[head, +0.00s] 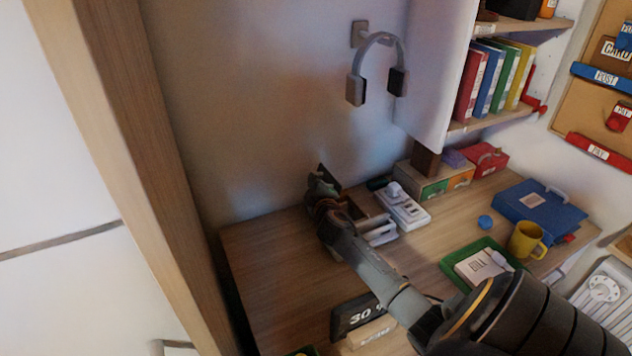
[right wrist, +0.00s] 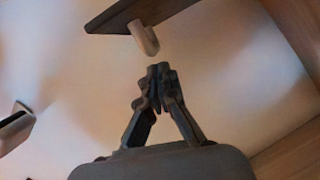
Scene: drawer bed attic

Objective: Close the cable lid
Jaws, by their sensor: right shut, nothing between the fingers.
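In the right wrist view a dark brown panel (right wrist: 130,14) with a pale knob or handle (right wrist: 145,38) shows at the top; it appears to be the cable lid, seen edge-on. My right gripper (right wrist: 157,72) is shut and empty below the knob, with a visible gap in the picture. In the head view the right gripper (head: 321,182) is at the back left of the desk, close to the wall. The arm and gripper hide much of the lid there, so its exact tilt is unclear. My left gripper is not in view.
Just right of the gripper stand a white power strip (head: 403,206) and small boxes. A green tray (head: 487,247), yellow mug (head: 526,239) and blue case (head: 538,205) are farther right. Headphones (head: 378,66) hang on the wall above. The desk's left part (head: 270,265) is clear.

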